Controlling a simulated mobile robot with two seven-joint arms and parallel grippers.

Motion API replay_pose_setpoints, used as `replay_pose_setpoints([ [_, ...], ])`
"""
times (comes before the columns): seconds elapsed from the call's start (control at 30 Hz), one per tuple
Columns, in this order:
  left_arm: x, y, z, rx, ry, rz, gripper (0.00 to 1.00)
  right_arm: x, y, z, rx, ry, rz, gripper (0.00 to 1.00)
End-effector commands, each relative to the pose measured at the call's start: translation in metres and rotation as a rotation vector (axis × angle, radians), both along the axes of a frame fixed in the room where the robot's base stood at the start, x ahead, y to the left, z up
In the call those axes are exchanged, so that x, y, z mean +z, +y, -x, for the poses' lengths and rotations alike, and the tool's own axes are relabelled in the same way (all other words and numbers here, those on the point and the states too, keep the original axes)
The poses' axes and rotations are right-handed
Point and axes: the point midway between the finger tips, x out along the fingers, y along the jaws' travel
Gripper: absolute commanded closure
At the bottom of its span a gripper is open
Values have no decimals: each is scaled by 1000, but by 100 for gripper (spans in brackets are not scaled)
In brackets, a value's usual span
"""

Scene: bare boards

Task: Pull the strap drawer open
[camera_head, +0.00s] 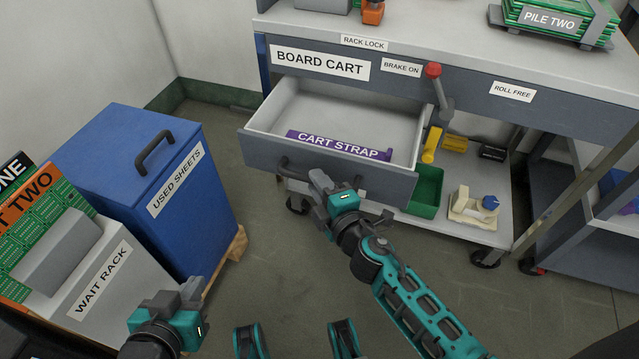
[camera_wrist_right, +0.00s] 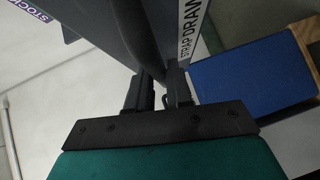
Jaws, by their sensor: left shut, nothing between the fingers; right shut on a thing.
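The strap drawer (camera_head: 262,152) stands pulled out from the board cart, its white inside showing. A purple strap labelled CART STRAP (camera_head: 338,146) lies in it. The drawer's dark bar handle (camera_head: 290,170) is on its front face. My right gripper (camera_head: 318,182) is at the handle's right part and shut on it. In the right wrist view the fingers (camera_wrist_right: 160,95) close around the dark handle bar (camera_wrist_right: 150,50), beside the drawer front with partly visible lettering (camera_wrist_right: 190,30). My left gripper (camera_head: 188,290) is low at the left, shut and empty, away from the drawer.
The blue used-sheets bin (camera_head: 110,160) stands left of the drawer, with the wait rack (camera_head: 110,280) in front of it. A red-knobbed lever (camera_head: 436,85) stands at the cart's front. The lower shelf holds a green tray (camera_head: 426,190) and small items. Floor before the drawer is clear.

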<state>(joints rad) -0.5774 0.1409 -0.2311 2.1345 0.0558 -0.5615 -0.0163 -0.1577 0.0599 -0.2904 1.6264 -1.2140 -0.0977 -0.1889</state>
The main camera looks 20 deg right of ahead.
Motion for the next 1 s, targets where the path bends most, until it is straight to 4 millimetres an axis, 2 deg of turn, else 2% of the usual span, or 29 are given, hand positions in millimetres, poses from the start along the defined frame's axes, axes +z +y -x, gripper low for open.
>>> replay_pose_setpoints([
  [0.2,1,0,0,-1,-2,1,100,0,0,0,-1,1,-1,100],
  [0.23,1,0,0,-1,-2,1,100,0,0,0,-1,1,-1,79],
  [0.47,1,0,0,0,-3,1,100,0,0,0,-1,0,0,58],
  [0.77,1,0,-1,1,-4,1,100,0,-1,3,0,1,0,58],
  [0.87,2,0,-1,1,-4,1,100,1,-2,12,0,1,-1,58],
  [1.0,2,1,-1,2,-5,0,100,4,-7,35,0,4,-2,58],
])
